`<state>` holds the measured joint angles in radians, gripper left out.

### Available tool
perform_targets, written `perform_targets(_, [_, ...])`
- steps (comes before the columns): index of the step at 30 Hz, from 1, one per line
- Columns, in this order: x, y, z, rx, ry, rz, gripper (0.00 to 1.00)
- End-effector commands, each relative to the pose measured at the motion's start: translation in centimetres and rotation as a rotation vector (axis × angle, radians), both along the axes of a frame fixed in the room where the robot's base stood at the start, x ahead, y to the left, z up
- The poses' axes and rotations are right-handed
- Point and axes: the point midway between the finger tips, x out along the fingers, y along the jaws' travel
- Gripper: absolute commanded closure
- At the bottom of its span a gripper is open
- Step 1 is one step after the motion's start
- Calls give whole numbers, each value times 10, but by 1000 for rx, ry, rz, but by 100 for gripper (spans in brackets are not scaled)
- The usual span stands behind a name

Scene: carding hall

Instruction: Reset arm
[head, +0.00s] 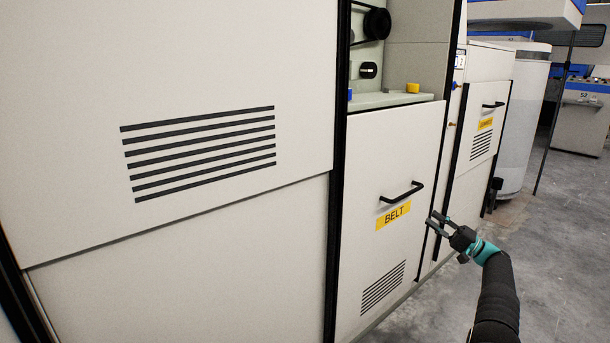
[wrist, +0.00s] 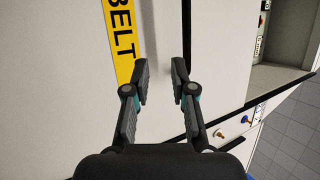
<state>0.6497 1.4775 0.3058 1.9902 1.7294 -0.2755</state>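My gripper (head: 436,220) is at the lower right of the head view, in front of the right edge of a pale panel marked BELT. In the wrist view my gripper (wrist: 161,76) shows two black fingers apart, with nothing between them. The BELT panel (head: 372,250) has a black bar handle (head: 401,192) above a yellow BELT label (head: 393,215). The gripper is to the right of the handle and apart from it.
A large louvred panel (head: 80,230) fills the left of the head view. A shelf (head: 390,100) above the BELT panel bears a blue and a yellow piece. A second handled door (head: 482,130) and a pale cylinder (head: 524,120) stand beyond. Grey floor (head: 560,250) at right is clear.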

Motion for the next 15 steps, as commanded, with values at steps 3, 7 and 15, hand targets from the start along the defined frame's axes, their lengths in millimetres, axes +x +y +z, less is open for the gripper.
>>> perform_targets(3, [14, 2, -58, -19, 180, -20, 75])
perform_targets(7, [21, 8, -121, -66, 402, -37, 75])
perform_targets(15, [1, 47, -169, -284, 788, -33, 75])
